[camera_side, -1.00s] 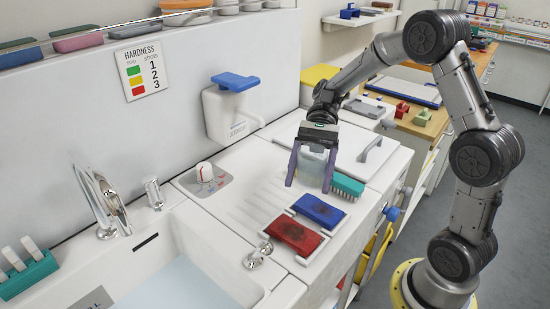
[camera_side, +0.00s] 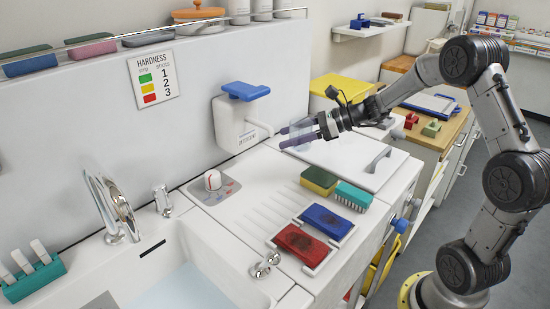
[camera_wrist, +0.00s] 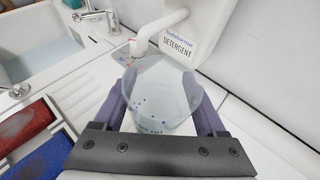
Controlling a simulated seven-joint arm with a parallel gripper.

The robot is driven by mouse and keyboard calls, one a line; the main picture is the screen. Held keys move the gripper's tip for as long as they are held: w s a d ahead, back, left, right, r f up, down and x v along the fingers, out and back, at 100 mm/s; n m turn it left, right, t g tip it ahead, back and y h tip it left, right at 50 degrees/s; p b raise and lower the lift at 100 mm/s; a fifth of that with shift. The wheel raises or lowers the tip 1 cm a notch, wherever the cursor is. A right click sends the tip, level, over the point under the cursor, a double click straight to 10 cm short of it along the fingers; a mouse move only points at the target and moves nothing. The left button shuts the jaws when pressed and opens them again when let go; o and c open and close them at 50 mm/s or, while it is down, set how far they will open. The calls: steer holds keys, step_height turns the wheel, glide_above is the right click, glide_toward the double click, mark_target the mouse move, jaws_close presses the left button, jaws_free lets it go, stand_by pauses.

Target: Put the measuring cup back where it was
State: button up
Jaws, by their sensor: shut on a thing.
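The clear measuring cup (camera_side: 301,139) is between the purple fingers of my gripper (camera_side: 284,138), which is shut on it. My gripper points left, holding the cup in the air by the spout (camera_side: 262,127) of the white detergent dispenser (camera_side: 236,125) with its blue lever. In the wrist view, the cup (camera_wrist: 162,92) is open toward the camera, with small dark marks on it. I cannot tell whether it holds liquid. The dispenser spout (camera_wrist: 160,32) lies just beyond its rim; I cannot tell if they touch.
Below are a ribbed drainboard (camera_side: 270,212), a yellow-green sponge (camera_side: 319,180), a teal brush (camera_side: 353,195), and blue (camera_side: 326,221) and red (camera_side: 301,244) pads. A sink (camera_side: 190,280) with a tap (camera_side: 112,205) is left. A white lid (camera_side: 350,158) lies right.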

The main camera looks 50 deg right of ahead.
glide_above(274, 166)
steer(key=f, duration=0.6)
steer(key=shift+s+a+f, duration=0.1)
steer(key=shift+s+f, duration=0.1)
steer(key=shift+f, duration=0.1)
steer(key=shift+w+f, duration=0.15)
steer(key=shift+f, duration=1.5)
steer(key=o, duration=1.5)
steer(key=shift+f, duration=0.15)
steer(key=shift+c, duration=0.2)
